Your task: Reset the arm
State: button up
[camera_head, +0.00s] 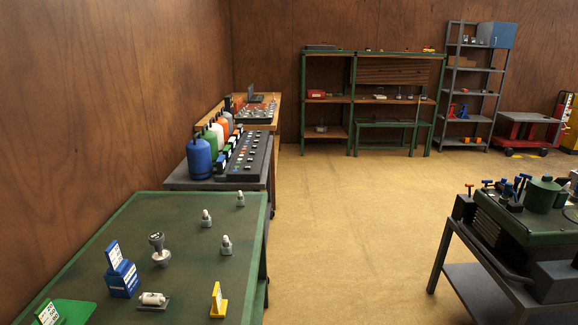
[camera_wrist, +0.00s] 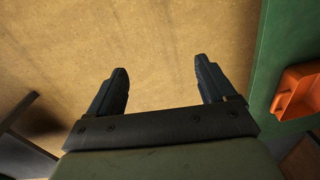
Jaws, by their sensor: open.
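My gripper (camera_wrist: 159,88) shows in the wrist view, with its two dark fingers spread wide apart. It is open, and nothing is between the fingers. Below and beyond the fingertips is bare tan floor (camera_wrist: 160,35). The head view does not show my arm or gripper.
A green table (camera_head: 180,210) with small fittings stands at left; a green edge (camera_wrist: 265,50) with an orange bin (camera_wrist: 297,92) lies right of my gripper. A dark workbench (camera_head: 520,225) with a green machine stands at right. Shelves (camera_head: 370,95) line the back wall. The middle floor is clear.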

jog(key=s+d+f+g, duration=0.1)
jog(key=s+f+g, duration=0.1)
jog(key=s, duration=1.4)
jog(key=s+d+f+g, duration=0.2)
jog(key=s+g, duration=0.2)
jog(key=s, duration=1.2)
jog(key=shift+d+f+n+g+h, duration=0.2)
jog(key=shift+d+n+g+h, duration=0.1)
jog(key=shift+n, duration=0.1)
